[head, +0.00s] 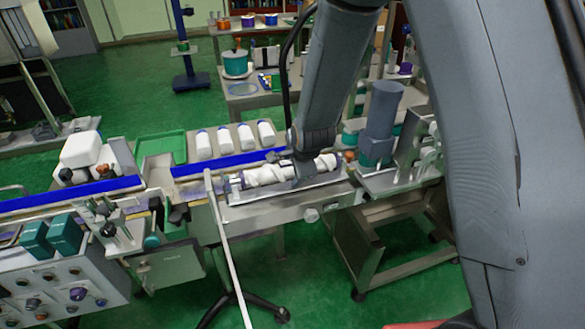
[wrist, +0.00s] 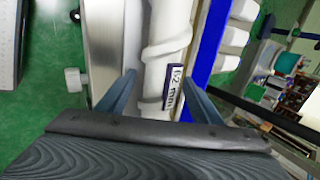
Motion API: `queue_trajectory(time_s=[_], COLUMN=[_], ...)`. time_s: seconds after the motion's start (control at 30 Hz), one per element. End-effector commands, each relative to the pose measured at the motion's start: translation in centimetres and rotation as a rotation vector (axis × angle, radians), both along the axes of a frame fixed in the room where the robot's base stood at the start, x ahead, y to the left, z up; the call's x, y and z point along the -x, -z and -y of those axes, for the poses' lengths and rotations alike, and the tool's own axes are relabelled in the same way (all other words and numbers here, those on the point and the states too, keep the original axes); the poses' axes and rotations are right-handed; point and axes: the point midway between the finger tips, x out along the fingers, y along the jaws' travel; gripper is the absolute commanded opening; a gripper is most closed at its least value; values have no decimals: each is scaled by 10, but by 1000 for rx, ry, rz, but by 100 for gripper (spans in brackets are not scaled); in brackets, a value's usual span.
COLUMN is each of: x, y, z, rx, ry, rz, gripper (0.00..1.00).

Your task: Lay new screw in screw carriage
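The screw (head: 265,176) is white with a spiral thread and dark purple ends. It lies lengthwise along the metal carriage (head: 285,194) beside the blue belt; I cannot tell whether it is fully seated. My gripper (head: 303,178) is over the screw's right half, pointing down. In the wrist view, the two fingers of my gripper (wrist: 160,78) stand on either side of the screw (wrist: 163,50). A narrow gap shows at the left finger, so they look open around it. A purple-edged "62 mm" label (wrist: 174,86) shows between the fingers.
White bottles (head: 224,140) stand in a row behind the blue belt (head: 215,163). A green tray (head: 161,146) is to their left. A thin upright pole (head: 228,255) stands in front of the carriage's left end. A grey cylinder machine (head: 381,118) stands close at the right.

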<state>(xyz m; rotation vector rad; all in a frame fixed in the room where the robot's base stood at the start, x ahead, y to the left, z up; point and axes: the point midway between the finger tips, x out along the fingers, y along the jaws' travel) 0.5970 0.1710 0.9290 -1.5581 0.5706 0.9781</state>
Motion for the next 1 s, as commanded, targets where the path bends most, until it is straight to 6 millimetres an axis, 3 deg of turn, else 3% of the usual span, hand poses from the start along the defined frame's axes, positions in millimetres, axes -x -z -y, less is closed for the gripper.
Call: queue_trajectory(time_s=[0.33,1.0], x=[5,55], y=[-12,-90], z=[1,16], rx=[-1,-1], ry=[0,1], rz=[2,2], gripper=[60,60])
